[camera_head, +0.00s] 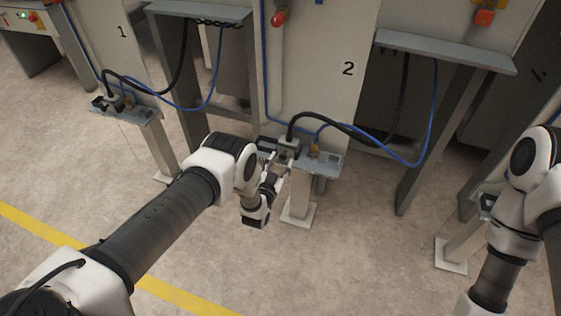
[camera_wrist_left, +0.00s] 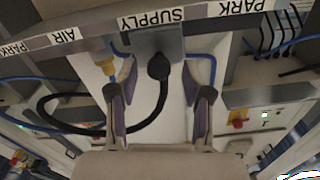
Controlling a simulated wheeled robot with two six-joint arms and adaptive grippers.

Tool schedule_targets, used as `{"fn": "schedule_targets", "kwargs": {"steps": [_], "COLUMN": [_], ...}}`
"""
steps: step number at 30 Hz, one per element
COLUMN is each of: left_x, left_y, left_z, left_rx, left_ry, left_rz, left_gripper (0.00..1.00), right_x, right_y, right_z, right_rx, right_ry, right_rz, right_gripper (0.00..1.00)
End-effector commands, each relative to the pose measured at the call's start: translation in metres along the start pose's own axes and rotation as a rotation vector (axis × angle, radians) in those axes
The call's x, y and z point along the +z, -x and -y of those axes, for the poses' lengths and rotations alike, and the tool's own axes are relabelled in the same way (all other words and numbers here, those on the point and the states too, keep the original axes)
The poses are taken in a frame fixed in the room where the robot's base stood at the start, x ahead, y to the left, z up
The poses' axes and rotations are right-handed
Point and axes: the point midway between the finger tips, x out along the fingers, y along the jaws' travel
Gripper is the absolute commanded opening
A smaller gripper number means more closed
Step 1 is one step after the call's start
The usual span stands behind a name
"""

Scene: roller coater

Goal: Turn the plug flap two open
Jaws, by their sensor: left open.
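At the station marked 2, a grey shelf (camera_head: 325,163) on a post carries a black plug (camera_head: 289,147) with a thick black cable. In the left wrist view the plug (camera_wrist_left: 158,66) sits under the upside-down SUPPLY label, with a brass air fitting (camera_wrist_left: 106,62) beside it. I cannot make out the plug flap apart from the dark parts around the plug. My left gripper (camera_head: 279,172) is open just in front of the shelf; in the wrist view its two fingers (camera_wrist_left: 160,95) stand apart on either side of the plug and cable, apparently empty. My right gripper is out of view.
A similar shelf (camera_head: 138,115) stands at station 1 on the left. Blue hoses (camera_head: 425,150) and black cables loop behind station 2. A grey frame (camera_head: 445,52) stands to the right. The floor in front is clear, with a yellow line (camera_head: 185,298).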

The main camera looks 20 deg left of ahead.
Motion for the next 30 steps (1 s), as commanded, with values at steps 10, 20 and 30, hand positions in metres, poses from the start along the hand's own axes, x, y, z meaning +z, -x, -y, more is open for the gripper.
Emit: {"fn": "schedule_targets", "kwargs": {"steps": [10, 20, 30], "left_x": [0.000, 0.000, 0.008], "left_y": [-0.011, -0.010, -0.008], "left_z": [0.000, 0.000, -0.002], "left_rx": [0.000, 0.000, -0.015], "left_ry": [0.000, 0.000, 0.000], "left_rz": [0.002, 0.000, -0.077], "left_gripper": [0.46, 0.00, 0.00], "right_x": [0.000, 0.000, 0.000], "right_y": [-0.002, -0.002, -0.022], "right_z": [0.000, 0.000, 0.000], "right_rx": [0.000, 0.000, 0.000], "right_ry": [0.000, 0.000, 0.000], "right_rz": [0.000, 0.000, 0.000], "right_gripper": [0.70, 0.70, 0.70]}}
